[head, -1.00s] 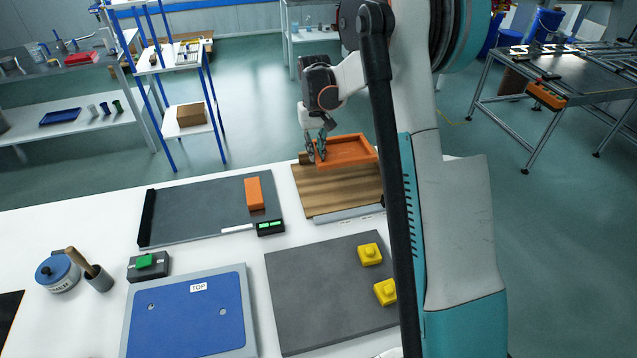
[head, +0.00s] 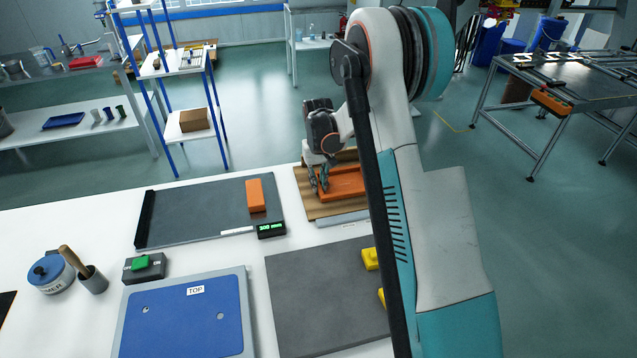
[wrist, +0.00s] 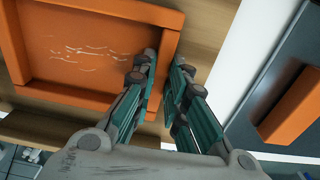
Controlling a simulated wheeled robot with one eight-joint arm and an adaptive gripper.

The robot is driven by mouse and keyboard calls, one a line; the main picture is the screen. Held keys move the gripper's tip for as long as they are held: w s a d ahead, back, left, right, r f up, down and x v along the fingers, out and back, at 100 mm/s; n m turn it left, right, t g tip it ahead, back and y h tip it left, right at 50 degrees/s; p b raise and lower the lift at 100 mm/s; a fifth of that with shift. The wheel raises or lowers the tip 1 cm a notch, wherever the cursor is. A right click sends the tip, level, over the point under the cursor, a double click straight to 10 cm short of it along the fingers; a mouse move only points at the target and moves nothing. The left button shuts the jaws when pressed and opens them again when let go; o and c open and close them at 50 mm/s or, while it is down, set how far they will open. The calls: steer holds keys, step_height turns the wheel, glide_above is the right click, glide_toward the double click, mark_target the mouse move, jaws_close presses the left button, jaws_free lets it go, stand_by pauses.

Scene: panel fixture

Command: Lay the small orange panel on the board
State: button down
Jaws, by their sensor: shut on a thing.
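The small orange panel (head: 345,185) is a shallow orange piece with a raised rim. It is at the wooden board (head: 313,207) at the back of the white table, low over it or resting on it; I cannot tell which. My gripper (head: 318,188) is shut on the panel's left rim. In the wrist view, the panel (wrist: 85,50) shows pale scratch marks on its face, and my gripper's fingers (wrist: 165,75) pinch its rim. Wood of the board (wrist: 205,30) shows beside the panel. My arm hides the right part of the panel and board in the head view.
An orange block (head: 255,195) lies on a dark grey panel (head: 190,215) left of the board. A small green-lit display (head: 271,230) sits near it. A grey mat (head: 320,300) with yellow pieces (head: 370,259) and a blue plate (head: 185,320) lie in front.

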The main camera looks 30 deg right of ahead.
steer(key=c, duration=1.6)
jaws_free()
